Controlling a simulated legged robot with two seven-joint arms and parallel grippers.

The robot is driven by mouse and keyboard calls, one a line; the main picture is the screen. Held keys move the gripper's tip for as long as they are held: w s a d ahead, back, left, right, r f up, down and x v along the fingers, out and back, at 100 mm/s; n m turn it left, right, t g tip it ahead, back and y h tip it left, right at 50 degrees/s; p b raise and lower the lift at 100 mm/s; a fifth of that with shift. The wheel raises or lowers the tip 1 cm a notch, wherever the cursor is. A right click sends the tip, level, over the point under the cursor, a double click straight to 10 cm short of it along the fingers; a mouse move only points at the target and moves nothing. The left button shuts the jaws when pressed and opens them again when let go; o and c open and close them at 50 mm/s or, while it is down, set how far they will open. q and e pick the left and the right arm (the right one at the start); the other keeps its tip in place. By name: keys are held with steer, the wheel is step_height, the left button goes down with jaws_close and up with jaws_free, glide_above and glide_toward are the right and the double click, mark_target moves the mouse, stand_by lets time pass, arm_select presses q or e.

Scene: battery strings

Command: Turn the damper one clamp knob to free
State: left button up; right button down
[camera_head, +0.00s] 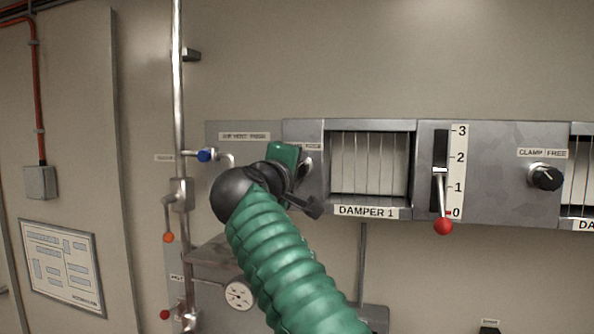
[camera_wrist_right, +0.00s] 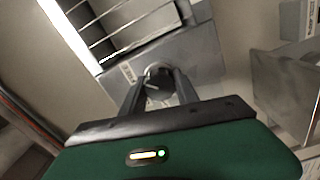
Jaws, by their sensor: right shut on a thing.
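The damper one clamp knob (camera_wrist_right: 158,83) is a dark round knob on a grey plate in the right wrist view. My right gripper (camera_wrist_right: 160,92) has its two dark fingers on either side of the knob and is shut on it. In the head view, my right gripper (camera_head: 305,170) is at the panel left of the DAMPER 1 window (camera_head: 370,165). My green sleeved arm and gripper hide the knob there, and its small label is partly covered. The knob's pointer angle is hard to tell. My left gripper is not in view.
A lever with a red ball (camera_head: 443,226) stands near 0 on its scale, right of the window. Another black knob (camera_head: 545,178) under a CLAMP FREE label is further right. A vertical pipe (camera_head: 178,90) with a blue-handled valve (camera_head: 206,155) is left of my arm.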

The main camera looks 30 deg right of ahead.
steer(key=shift+w+f, duration=0.15)
steer(key=shift+f, duration=0.35)
steer(key=c, duration=1.3)
jaws_free()
steer(key=shift+c, duration=0.2)
steer(key=o, duration=0.4)
steer(key=shift+a+r, duration=0.1)
steer(key=shift+r, duration=0.2)
steer(key=shift+a, duration=0.1)
steer(key=b+v, duration=0.5)
steer(key=v, duration=1.2)
steer(key=shift+b, duration=0.3)
steer(key=shift+w, duration=0.1)
